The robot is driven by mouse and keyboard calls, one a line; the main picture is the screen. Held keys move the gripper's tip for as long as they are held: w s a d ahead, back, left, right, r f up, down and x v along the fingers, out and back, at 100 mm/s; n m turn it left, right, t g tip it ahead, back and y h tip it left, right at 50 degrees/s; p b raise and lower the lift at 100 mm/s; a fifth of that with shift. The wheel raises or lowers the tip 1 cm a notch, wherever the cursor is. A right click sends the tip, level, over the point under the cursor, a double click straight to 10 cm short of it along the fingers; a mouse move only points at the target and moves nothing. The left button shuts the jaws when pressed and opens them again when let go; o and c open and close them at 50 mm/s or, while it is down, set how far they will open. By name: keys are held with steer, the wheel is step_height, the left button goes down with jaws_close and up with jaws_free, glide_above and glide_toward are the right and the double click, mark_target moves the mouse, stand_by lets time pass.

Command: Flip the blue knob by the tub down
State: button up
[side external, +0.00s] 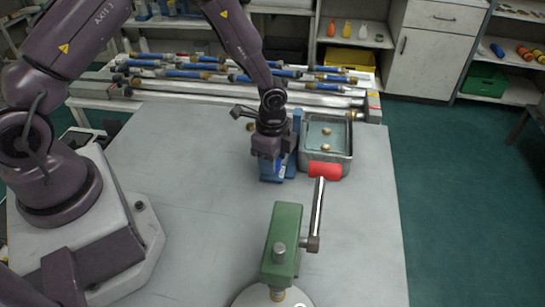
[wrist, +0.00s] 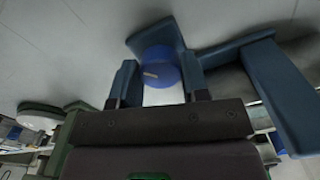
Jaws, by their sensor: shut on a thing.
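The blue knob (wrist: 160,66) is round with a small pale mark and sits between my two fingers in the wrist view. My gripper (wrist: 157,82) is shut on it, one finger at each side. In the side view my gripper (side external: 270,158) points down at a blue unit (side external: 281,168) on the table, and the knob itself is hidden behind it. The grey metal tub (side external: 345,160) stands close to the right of the unit, with small brass-coloured pieces in it.
A green stand (side external: 284,238) with a crank and red grip (side external: 325,170) stands in front, its grip near the tub's front edge. Several blue-grey cylinders (side external: 190,74) lie along the back. The table (side external: 180,160) left of my gripper is clear.

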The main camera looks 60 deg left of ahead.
steer(key=n, duration=0.5)
steer(key=shift+n, duration=0.3)
steer(key=shift+d+n, duration=0.1)
steer(key=shift+n, duration=2.1)
steer(key=o, duration=0.9)
step_height(320, 180, up, 13)
steer(key=shift+f, duration=0.1)
steer(key=shift+s, duration=0.1)
